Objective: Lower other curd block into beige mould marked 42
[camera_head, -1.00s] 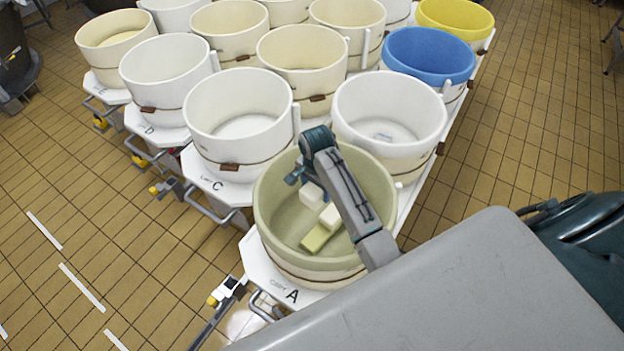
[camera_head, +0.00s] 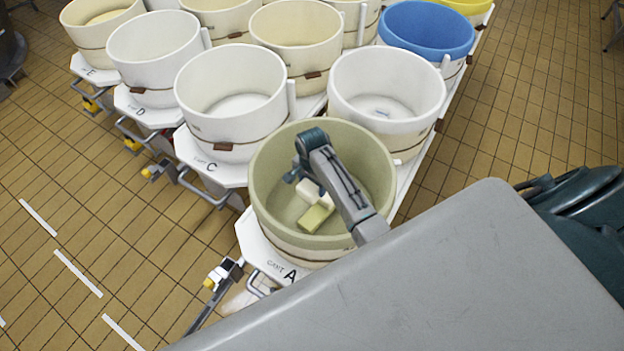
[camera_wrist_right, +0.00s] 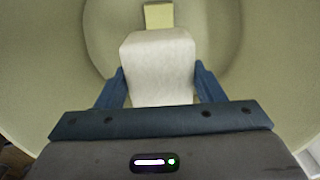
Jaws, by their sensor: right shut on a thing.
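My right gripper (camera_head: 306,183) is inside the olive-beige mould (camera_head: 265,190) on the cart lettered A. It is shut on a white curd block (camera_wrist_right: 158,70), which sits between the blue fingers in the right wrist view. Beyond it a yellowish block (camera_wrist_right: 158,16) lies on the mould floor; in the head view this block (camera_head: 316,219) looks yellow-green. I cannot tell whether the held block touches the floor. My arm hides part of the mould's inside. No number 42 is legible. My left gripper is not in view.
Several white and cream vats stand in rows behind, including a white vat (camera_head: 385,90) close behind and another (camera_head: 232,95) on cart C. A blue vat (camera_head: 427,28) is at the back right. Tiled floor (camera_head: 110,225) is free at the left.

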